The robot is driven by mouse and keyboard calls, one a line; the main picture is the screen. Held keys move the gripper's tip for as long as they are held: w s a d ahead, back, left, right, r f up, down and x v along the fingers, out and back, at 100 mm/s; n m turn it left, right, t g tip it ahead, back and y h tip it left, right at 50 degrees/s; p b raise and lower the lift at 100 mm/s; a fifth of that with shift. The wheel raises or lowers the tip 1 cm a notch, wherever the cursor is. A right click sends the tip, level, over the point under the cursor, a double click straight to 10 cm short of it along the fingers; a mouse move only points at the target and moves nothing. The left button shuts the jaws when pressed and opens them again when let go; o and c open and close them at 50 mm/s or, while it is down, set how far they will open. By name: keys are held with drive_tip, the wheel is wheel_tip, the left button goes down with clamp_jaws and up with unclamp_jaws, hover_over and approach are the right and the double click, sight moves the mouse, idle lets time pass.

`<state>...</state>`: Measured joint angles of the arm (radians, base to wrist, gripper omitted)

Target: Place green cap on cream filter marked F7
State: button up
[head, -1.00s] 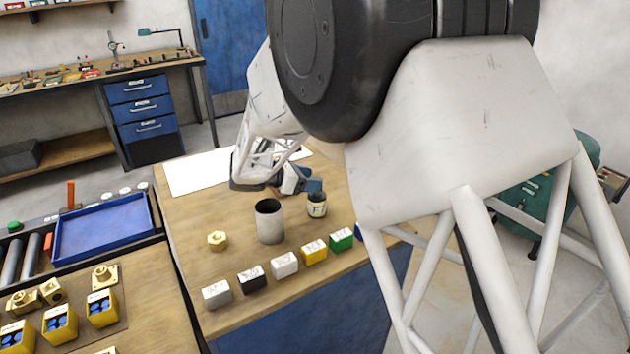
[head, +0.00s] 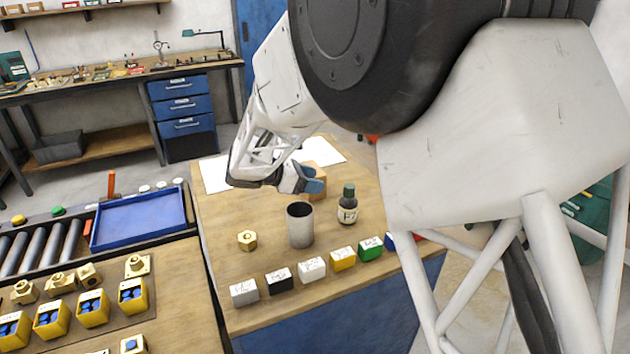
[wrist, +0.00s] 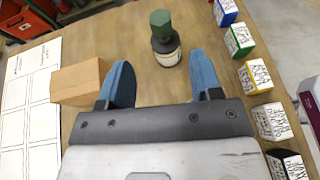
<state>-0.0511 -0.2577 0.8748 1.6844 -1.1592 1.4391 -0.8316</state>
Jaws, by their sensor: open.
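The cap (wrist: 161,24) and the filter (wrist: 167,52) also show in the wrist view, ahead of the fingertips. The mark on the label is too small to read. My gripper (head: 311,181) is open and empty, with blue fingers, behind and left of the filter in the head view. In the wrist view my gripper (wrist: 160,68) has nothing between its fingers, and they stand apart from the filter.
A row of labelled coloured blocks (head: 312,269) lines the front edge. A wooden block (wrist: 79,82) is left of my fingers. A blue tray (head: 138,219) lies left.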

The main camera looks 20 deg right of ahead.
idle(0.5)
drive_tip(key=s+a+r+m+t+y, duration=0.1)
drive_tip(key=s+a+r+m+y, duration=0.2)
drive_tip(key=s, duration=0.8)
drive_tip(key=s+a+r+m+t+y, duration=0.1)
drive_tip(key=s+a+r+m+y, duration=0.2)
drive_tip(key=s+a+m+y, duration=0.2)
drive_tip(key=s+a+r+m+t+y, duration=0.2)
drive_tip(key=s+m, duration=0.6)
drive_tip(key=s, duration=0.9)
drive_tip(key=a+r+y, duration=0.1)
drive_tip(key=a+y, duration=0.1)
drive_tip(key=y, duration=0.1)
drive_tip(key=shift+a+m, duration=0.25)
drive_tip(key=shift+m, duration=0.15)
